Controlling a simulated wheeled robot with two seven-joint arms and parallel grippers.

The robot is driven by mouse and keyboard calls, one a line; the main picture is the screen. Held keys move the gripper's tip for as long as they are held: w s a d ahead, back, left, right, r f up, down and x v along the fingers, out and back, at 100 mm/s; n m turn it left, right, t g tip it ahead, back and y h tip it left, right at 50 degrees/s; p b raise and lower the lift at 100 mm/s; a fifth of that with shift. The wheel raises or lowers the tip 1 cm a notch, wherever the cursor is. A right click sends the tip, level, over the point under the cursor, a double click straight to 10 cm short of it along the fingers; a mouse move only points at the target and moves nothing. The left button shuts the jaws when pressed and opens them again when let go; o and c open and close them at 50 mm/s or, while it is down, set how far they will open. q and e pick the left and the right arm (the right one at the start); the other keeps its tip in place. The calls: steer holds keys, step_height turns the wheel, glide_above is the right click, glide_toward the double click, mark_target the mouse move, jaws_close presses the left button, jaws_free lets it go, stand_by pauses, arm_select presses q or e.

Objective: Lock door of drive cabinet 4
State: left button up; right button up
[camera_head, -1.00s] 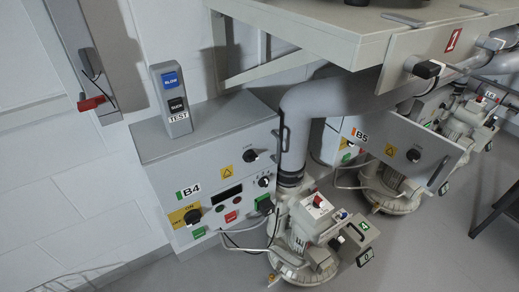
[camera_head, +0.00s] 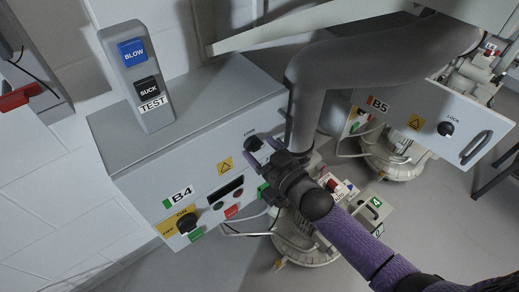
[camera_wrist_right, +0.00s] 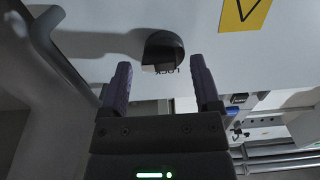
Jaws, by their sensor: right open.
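The grey drive cabinet B4 (camera_head: 150,165) stands at the left centre in the head view, its front door facing right. Its dark round lock knob (camera_wrist_right: 163,46) shows in the wrist view above the LOCK lettering; in the head view my gripper largely covers it. My right gripper (camera_head: 262,150) is at the upper right of the door front. In the wrist view its two purple fingers (camera_wrist_right: 160,68) are spread apart, one towards each side of the knob, with nothing held. Whether they touch the knob I cannot tell. My left gripper is not in view.
A BLOW/SUCK test box (camera_head: 138,75) stands on the cabinet. A grey pipe (camera_head: 320,90) rises just right of my gripper. Cabinet B5 (camera_head: 390,110) and blower units are further right. A door handle (camera_wrist_right: 58,55) shows left in the wrist view.

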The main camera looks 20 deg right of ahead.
steer(key=shift+w+a, duration=0.2)
steer(key=shift+w, duration=0.25)
steer(key=c, duration=0.6)
jaws_close()
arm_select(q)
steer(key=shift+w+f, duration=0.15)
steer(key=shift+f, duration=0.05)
arm_select(e)
steer(key=shift+r, duration=0.1)
